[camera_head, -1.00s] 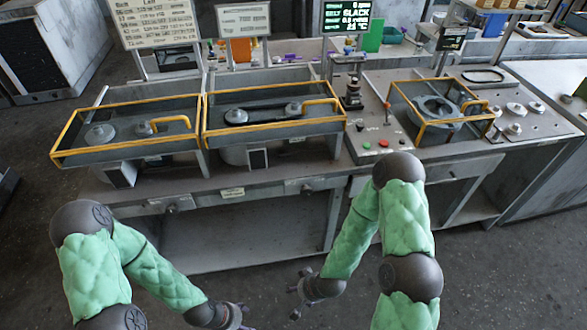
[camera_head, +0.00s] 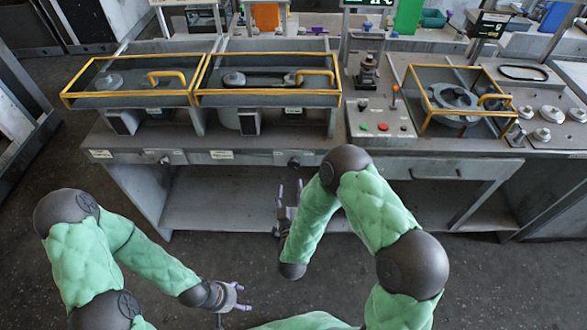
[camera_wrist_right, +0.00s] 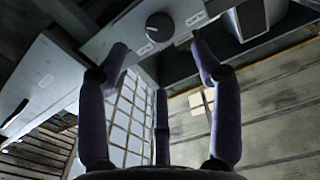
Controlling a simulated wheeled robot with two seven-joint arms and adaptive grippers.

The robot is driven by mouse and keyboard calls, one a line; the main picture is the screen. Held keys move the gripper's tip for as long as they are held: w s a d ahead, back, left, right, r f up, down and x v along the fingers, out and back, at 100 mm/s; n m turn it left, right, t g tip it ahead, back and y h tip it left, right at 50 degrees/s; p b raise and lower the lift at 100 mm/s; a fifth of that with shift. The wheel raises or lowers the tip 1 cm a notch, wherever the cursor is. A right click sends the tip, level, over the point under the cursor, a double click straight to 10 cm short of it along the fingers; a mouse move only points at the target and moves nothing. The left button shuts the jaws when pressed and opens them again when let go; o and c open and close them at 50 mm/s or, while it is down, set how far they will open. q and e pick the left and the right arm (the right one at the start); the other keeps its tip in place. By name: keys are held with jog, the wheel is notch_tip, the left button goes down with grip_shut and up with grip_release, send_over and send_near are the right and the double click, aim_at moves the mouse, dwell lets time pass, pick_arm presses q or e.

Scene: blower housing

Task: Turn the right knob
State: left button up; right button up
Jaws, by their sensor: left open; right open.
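The right knob (camera_head: 293,163) is a small dark knob on the front panel of the bench, between pale labels. In the right wrist view a dark round knob (camera_wrist_right: 160,26) with a light pointer mark sits beyond the fingers, between two labels. My right gripper (camera_head: 289,192) is open and empty, its fingers pointing up just below the right knob and apart from it. Its spread purple fingers (camera_wrist_right: 161,58) also show in the wrist view. My left gripper (camera_head: 243,297) is open and empty, low over the floor. A left knob (camera_head: 165,160) sits further left on the panel.
Yellow-railed guards (camera_head: 130,98) cover the pulleys on the bench top. A control panel (camera_head: 380,122) with red and green buttons stands right of them. Below the panel is an open shelf (camera_head: 240,205). The floor in front is clear.

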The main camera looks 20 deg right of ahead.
aim_at(294, 167)
jog(key=b+x, duration=0.1)
jog(key=x, duration=0.7)
jog(key=shift+w+f+b, duration=0.15)
jog(key=shift+f+b, duration=0.05)
jog(key=shift+b, duration=0.2)
jog(key=shift+x, duration=0.9)
jog(key=shift+r, duration=0.1)
jog(key=c, duration=1.2)
